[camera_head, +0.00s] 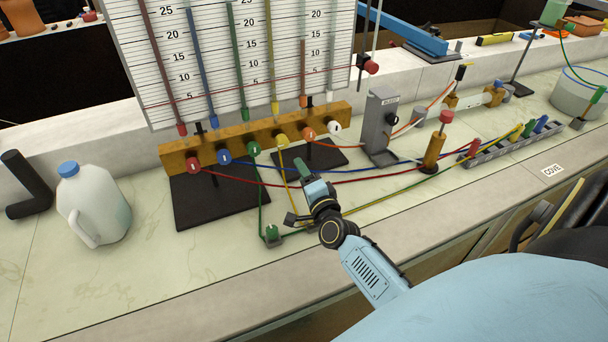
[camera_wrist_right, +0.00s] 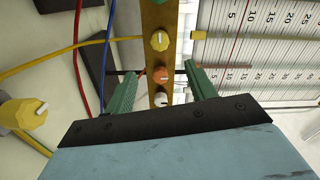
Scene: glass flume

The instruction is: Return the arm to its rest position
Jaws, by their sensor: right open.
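My right arm, light blue and black, reaches in from the lower right in the head view. Its right gripper (camera_head: 304,172) has green fingers and is held above the bench in front of the brass manifold (camera_head: 232,147). In the right wrist view the right gripper (camera_wrist_right: 162,82) is open, with its fingers spread and nothing held between them. The orange knob (camera_wrist_right: 160,75) and white knob (camera_wrist_right: 160,99) show beyond the gap, apart from the fingers. My left gripper is not in view.
Coloured hoses run low across the bench around the gripper. A white jug (camera_head: 95,205) stands at the left, and a grey stand (camera_head: 380,125) stands behind the gripper to the right. A brass valve with a red knob (camera_head: 446,117) is farther right.

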